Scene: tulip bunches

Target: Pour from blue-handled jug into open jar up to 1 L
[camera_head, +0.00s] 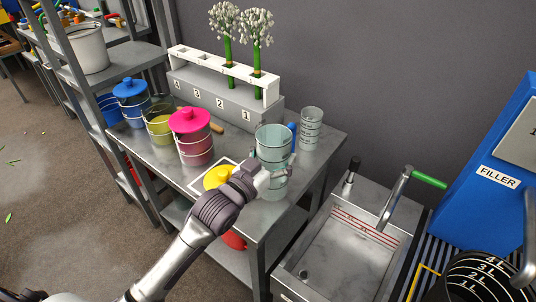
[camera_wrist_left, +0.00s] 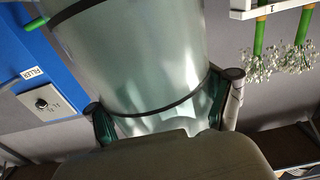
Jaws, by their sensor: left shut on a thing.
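A translucent pale-teal vessel (camera_head: 273,141) with dark bands is upright at the near right corner of the metal table. My left gripper (camera_head: 268,178) is shut on its side; the vessel also fills the left wrist view (camera_wrist_left: 140,55). Whether its base touches the table is unclear. A clear graduated vessel (camera_head: 312,128) stands behind it to the right. A blue handle (camera_head: 292,136) shows between these two; it appears to belong to the graduated one, but I cannot tell for sure. A yellowish jar without a lid (camera_head: 158,124) stands further left. My right gripper is not in view.
Jars with a pink lid (camera_head: 189,120) and a blue lid (camera_head: 130,88) stand on the table (camera_head: 318,158). A yellow lid (camera_head: 217,175) lies by my arm. A white rack (camera_head: 225,71) holds flowers behind. A sink (camera_head: 340,259) and blue filler (camera_head: 497,150) are right.

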